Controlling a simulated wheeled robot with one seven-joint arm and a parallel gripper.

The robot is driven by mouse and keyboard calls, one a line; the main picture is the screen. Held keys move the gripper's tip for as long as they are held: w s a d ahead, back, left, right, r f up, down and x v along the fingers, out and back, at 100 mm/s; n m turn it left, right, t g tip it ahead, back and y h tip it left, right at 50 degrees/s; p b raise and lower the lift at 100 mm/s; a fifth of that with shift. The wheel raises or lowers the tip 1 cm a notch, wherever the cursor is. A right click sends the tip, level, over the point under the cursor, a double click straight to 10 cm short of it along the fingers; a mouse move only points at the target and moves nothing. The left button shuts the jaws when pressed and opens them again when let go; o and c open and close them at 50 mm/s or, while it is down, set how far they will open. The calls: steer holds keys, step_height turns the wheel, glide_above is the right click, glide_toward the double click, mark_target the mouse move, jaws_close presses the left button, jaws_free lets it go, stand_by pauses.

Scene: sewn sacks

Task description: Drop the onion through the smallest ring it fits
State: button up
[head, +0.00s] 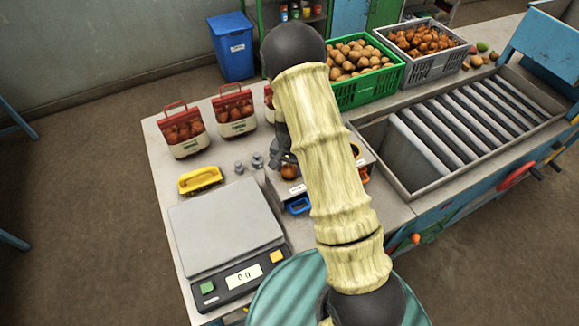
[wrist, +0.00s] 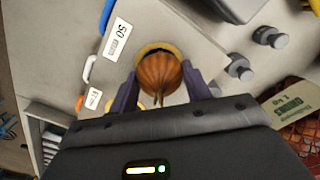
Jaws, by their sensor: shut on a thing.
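The orange-brown onion (wrist: 160,73) is between the two dark purple fingers of my gripper (wrist: 161,88), its stem toward the palm. In the head view the onion (head: 289,172) shows just beside my arm. Beyond it in the wrist view is a pale sizing board (wrist: 128,58) with a label reading 50 and a yellow-rimmed ring (wrist: 152,47) right behind the onion. The onion covers most of that ring, and I cannot tell the gap between them. A blue handle (head: 298,205) is at the board's near side. My arm hides most of the board and any other rings.
A scale (head: 225,225) reading zero and a yellow-handled thing (head: 200,180) stand left of the board. Small grey weights (head: 257,160) are close by. Red-topped sacks (head: 183,132) stand behind. A green crate (head: 365,90) and a roller conveyor (head: 470,120) are at right.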

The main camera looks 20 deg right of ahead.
steer(key=o, duration=1)
steer(key=shift+o, duration=0.2)
steer(key=shift+r, duration=0.1)
step_height(320, 180, up, 17)
steer(key=b, duration=0.4)
steer(key=shift+r, duration=0.15)
stand_by(0.3)
